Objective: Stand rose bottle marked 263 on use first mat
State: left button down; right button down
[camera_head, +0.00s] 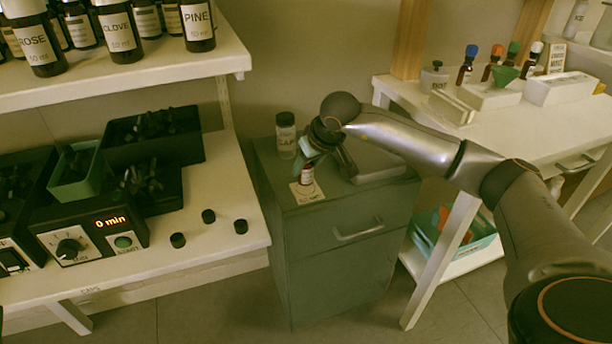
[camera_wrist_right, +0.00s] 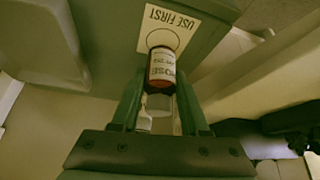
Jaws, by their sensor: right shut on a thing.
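My right gripper (camera_head: 311,160) reaches down over the grey-green cabinet and is shut on a small brown bottle (camera_head: 306,175) with a white label. In the right wrist view the gripper (camera_wrist_right: 160,80) has one finger on each side of the bottle (camera_wrist_right: 161,68), whose label reads ROSE; the smaller print is too blurred to read surely. The white use first mat (camera_head: 311,197) lies on the cabinet top under the bottle. It also shows in the right wrist view (camera_wrist_right: 178,22), with its printed circle partly behind the bottle. I cannot tell whether the base touches the mat. My left gripper is out of view.
A clear capped jar (camera_head: 286,136) stands on the cabinet (camera_head: 268,178) behind the mat. A grey box-like thing (camera_head: 378,165) is to its right. Large labelled bottles stand on the upper left shelf (camera_head: 170,70). Several black caps (camera_head: 208,216) lie on the left bench.

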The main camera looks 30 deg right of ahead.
jog(key=shift+f, duration=0.9)
jog(key=shift+f, duration=0.1)
jog(key=shift+f, duration=0.15)
jog(key=shift+c, duration=2.1)
grip_release()
